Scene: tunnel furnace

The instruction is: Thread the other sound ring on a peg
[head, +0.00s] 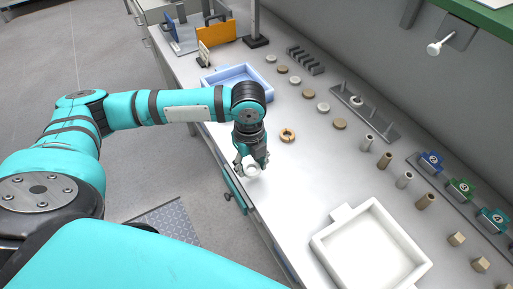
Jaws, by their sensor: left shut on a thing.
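My left gripper (252,167) points down over the near edge of the bench, left of the middle. It is shut on a small pale ring (253,171), partly hidden by the fingers. A tan ring (288,135) lies flat on the bench just beyond the gripper, apart from it. A grey peg rack (378,122) with several upright pegs stands farther right, towards the back. A pale ring (357,101) is at one of its pegs. My right gripper is not in view.
A white tray (330,245) stands at the front right. Small cylinders (384,160) and numbered blocks (461,188) stand at the right. The bench between gripper and rack is largely clear.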

